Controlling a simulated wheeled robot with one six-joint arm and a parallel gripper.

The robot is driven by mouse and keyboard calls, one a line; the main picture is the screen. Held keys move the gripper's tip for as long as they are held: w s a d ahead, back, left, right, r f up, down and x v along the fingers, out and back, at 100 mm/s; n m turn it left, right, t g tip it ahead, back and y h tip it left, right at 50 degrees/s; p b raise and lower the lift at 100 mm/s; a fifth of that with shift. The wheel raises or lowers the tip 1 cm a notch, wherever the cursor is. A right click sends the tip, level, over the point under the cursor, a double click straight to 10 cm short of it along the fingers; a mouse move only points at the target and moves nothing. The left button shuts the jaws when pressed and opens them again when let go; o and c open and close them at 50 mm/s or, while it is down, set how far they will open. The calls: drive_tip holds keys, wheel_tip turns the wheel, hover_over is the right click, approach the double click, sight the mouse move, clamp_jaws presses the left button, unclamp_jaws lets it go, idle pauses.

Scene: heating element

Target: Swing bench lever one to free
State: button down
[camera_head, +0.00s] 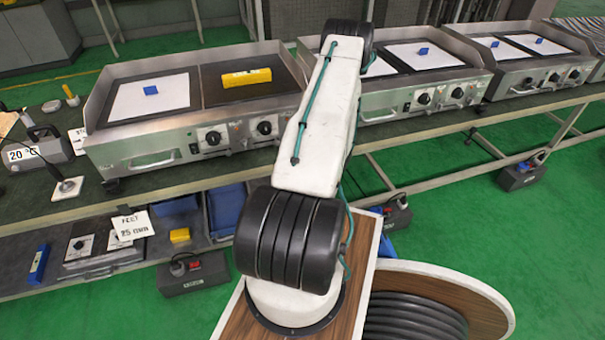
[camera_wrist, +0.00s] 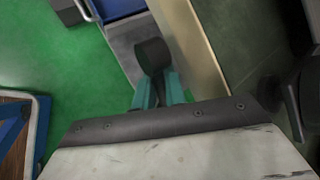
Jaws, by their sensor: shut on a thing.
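In the wrist view, my gripper (camera_wrist: 157,88) has two teal fingers, closed on a dark lever with a rounded end (camera_wrist: 152,52). The lever is beside the pale bench edge (camera_wrist: 192,40), with a grey shelf surface behind it. The fingers hide its lower part, and no label shows which lever it is. In the head view, my arm covers the gripper and the held lever.
A long bench (camera_head: 225,177) carries steel griddles (camera_head: 185,155) with blue and yellow blocks. A lower shelf (camera_head: 60,285) holds boxes and cards. Dark boxes (camera_head: 195,285) stand low by the bench.

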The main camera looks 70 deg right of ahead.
drive_tip(key=c, duration=1.5)
unclamp_jaws()
drive_tip(key=shift+c, duration=0.2)
drive_tip(key=shift+s, duration=0.1)
drive_tip(key=v, duration=0.7)
drive_tip(key=shift+s+r, duration=0.25)
drive_tip(key=shift+a, duration=0.15)
